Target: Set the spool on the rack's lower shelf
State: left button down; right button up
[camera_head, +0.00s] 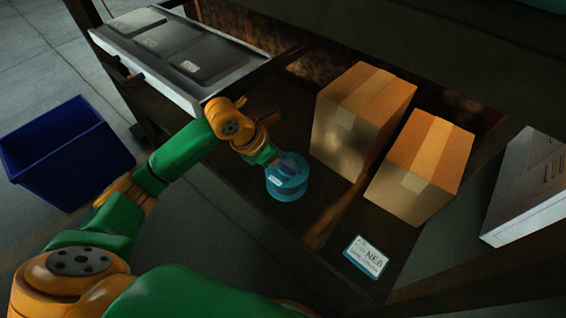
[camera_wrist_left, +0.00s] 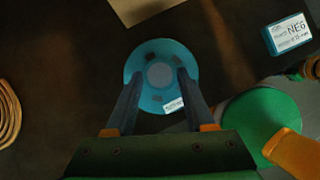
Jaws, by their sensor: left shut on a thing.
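The spool (camera_head: 287,184) is teal with a white label, at the left part of the rack's lower shelf (camera_head: 300,215), near its front edge. It stands upright there; I cannot tell whether its underside touches the shelf. My left gripper (camera_head: 271,160) comes from the left and is shut on the spool near its top. In the left wrist view, the spool (camera_wrist_left: 161,72) sits between the two dark fingers of the left gripper (camera_wrist_left: 160,86), above dark brown shelf surface. My right gripper is not in view.
Two cardboard boxes (camera_head: 359,124) (camera_head: 420,169) stand right of the spool. A blue bin (camera_head: 65,152) stands on the floor.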

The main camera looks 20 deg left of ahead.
pick_arm(q)
jog(key=shift+c, duration=1.3)
grip_release()
jog(key=shift+s+r, duration=0.1)
jog(key=shift+r, duration=0.2)
jog(key=p+v, duration=0.2)
jog(key=v, duration=0.9)
jog(key=shift+a+p, duration=0.15)
jog(key=shift+p, duration=0.25)
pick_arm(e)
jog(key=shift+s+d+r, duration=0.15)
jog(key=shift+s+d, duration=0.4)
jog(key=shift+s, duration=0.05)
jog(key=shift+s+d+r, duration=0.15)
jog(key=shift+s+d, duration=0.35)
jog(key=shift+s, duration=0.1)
pick_arm(q)
jog(key=shift+s+r, duration=0.1)
jog(key=shift+s, duration=0.05)
